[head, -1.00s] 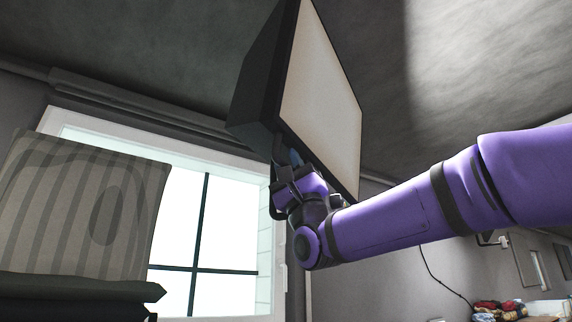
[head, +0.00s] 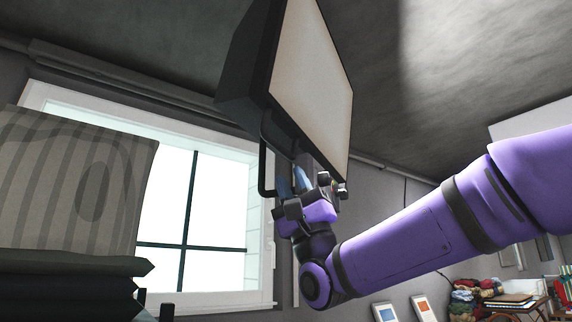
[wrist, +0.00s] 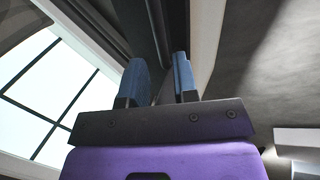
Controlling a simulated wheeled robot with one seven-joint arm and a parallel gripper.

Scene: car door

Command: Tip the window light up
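The window light is a big dark box lamp with a cream panel (head: 312,85), hanging tilted in the upper middle of the head view. A thin dark handle loop (head: 263,165) hangs from its lower left edge. My gripper (head: 294,180) is just under the lamp's lower edge, close to the right of the loop. Its two blue fingers point up and stand apart. In the wrist view the fingers (wrist: 160,80) have a gap with dark casing (wrist: 140,25) behind it. I see nothing held between them. Whether a finger touches the lamp I cannot tell.
A bright window (head: 190,225) is behind on the left. A striped cushion (head: 70,190) on a dark stack stands in front of it. Two small framed pictures (head: 405,312) and a cluttered shelf (head: 500,300) are at the lower right. The ceiling is above.

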